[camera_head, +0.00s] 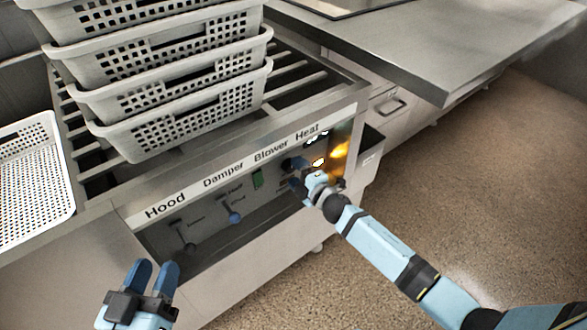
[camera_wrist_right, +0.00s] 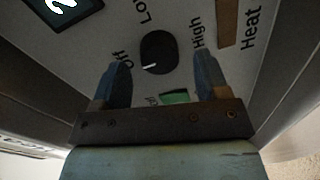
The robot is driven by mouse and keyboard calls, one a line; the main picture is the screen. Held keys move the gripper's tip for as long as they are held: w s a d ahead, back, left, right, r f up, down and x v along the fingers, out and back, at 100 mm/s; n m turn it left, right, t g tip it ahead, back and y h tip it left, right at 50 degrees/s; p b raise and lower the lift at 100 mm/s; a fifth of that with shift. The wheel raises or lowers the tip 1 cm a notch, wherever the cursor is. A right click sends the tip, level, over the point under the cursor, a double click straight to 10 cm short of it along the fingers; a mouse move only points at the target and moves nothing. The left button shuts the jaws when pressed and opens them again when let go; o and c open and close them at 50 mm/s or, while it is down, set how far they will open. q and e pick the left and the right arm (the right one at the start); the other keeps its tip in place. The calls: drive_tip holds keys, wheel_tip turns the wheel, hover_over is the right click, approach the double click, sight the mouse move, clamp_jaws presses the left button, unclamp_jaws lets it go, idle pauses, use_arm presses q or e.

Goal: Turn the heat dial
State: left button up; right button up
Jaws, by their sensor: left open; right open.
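The heat dial (camera_wrist_right: 158,48) is a round black knob with a white mark, in the right wrist view. Its mark points down and left in that view, near the "Off" label; "Low" and "High" are printed around it. My right gripper (camera_wrist_right: 158,64) is open, its two blue fingers on either side of the dial's lower part; I cannot tell whether they touch it. In the head view my right gripper (camera_head: 298,178) is at the panel's right part, below the "Heat" label, and hides most of the dial. My left gripper (camera_head: 153,268) is open and empty at the lower left.
The control panel (camera_head: 210,210) also carries Hood, Damper and Blower controls, with levers and a green switch (camera_head: 258,179). Stacked perforated baskets (camera_head: 180,108) stand on the slatted top above it.

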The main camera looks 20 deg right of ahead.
use_arm(q)
drive_tip(key=shift+s+a+f+g+y+p, duration=0.15)
drive_tip(key=shift+a+f+g+y+p, duration=0.2)
drive_tip(key=shift+f, duration=0.5)
drive_tip(key=shift+s+a+f+g+y+p, duration=0.1)
drive_tip(key=shift+a+f+g+y+p, duration=0.25)
drive_tip(key=shift+f, duration=0.5)
drive_tip(key=shift+s+a+f+g+y+p, duration=0.15)
drive_tip(key=shift+a+f+g+y+p, duration=0.2)
drive_tip(key=shift+f, duration=0.5)
use_arm(e)
drive_tip(key=v, duration=1.2)
use_arm(q)
drive_tip(key=shift+d, duration=0.1)
use_arm(e)
drive_tip(key=shift+r, duration=0.1)
